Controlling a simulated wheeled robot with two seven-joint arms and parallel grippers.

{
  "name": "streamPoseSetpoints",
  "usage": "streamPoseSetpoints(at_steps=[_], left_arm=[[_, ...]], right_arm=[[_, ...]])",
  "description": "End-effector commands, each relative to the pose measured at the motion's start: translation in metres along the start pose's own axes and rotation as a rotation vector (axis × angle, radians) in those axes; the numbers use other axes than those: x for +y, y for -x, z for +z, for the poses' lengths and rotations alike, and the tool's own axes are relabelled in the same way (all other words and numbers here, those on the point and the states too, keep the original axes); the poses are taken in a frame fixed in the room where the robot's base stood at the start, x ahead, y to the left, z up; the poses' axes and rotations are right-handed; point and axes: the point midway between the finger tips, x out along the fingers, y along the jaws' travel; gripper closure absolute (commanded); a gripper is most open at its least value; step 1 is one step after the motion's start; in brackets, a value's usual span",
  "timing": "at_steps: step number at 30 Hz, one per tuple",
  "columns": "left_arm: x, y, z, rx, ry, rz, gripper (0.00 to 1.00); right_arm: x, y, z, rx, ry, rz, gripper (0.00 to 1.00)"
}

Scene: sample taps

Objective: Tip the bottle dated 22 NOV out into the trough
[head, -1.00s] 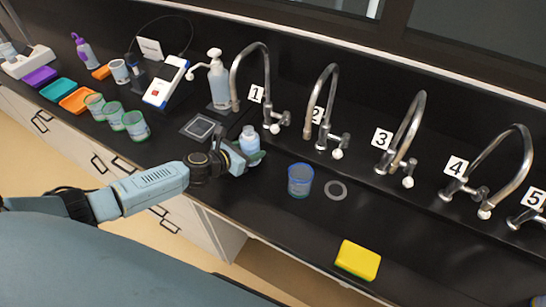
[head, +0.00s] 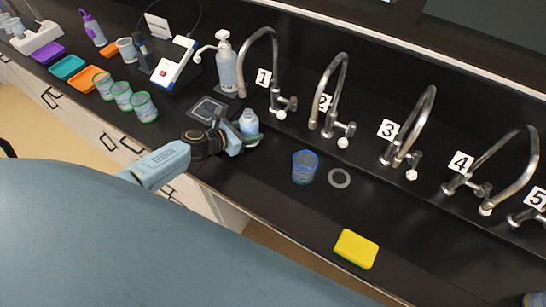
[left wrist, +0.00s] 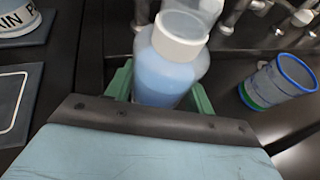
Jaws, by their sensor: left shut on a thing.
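A small bottle with pale blue contents and a white top (head: 249,123) is held upright in my left gripper (head: 240,138), left of the blue-rimmed jar. In the left wrist view the bottle (left wrist: 170,72) stands between the green fingers. No date is readable on it. The dark trough (head: 270,180) seems to run along the counter below the taps; its edges are hard to make out against the black top. My right gripper is out of view.
A blue-rimmed jar (head: 304,168), a grey ring (head: 339,178) and a yellow sponge (head: 356,249) lie to the right. A pump bottle (head: 226,68) and several green-rimmed jars (head: 143,107) stand left.

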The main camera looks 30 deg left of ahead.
Motion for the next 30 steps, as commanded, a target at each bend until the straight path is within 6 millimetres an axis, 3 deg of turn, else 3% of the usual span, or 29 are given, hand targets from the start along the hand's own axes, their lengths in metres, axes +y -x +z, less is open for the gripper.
streamPoseSetpoints(at_steps=[23, 30], left_arm=[[-0.010, 0.005, 0.013, 0.028, -0.349, 0.145, 0.76], [-0.014, 0.004, 0.013, 0.037, -0.460, 0.191, 0.76]], right_arm=[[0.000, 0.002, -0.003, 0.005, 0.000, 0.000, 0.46], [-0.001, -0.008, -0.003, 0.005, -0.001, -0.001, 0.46]])
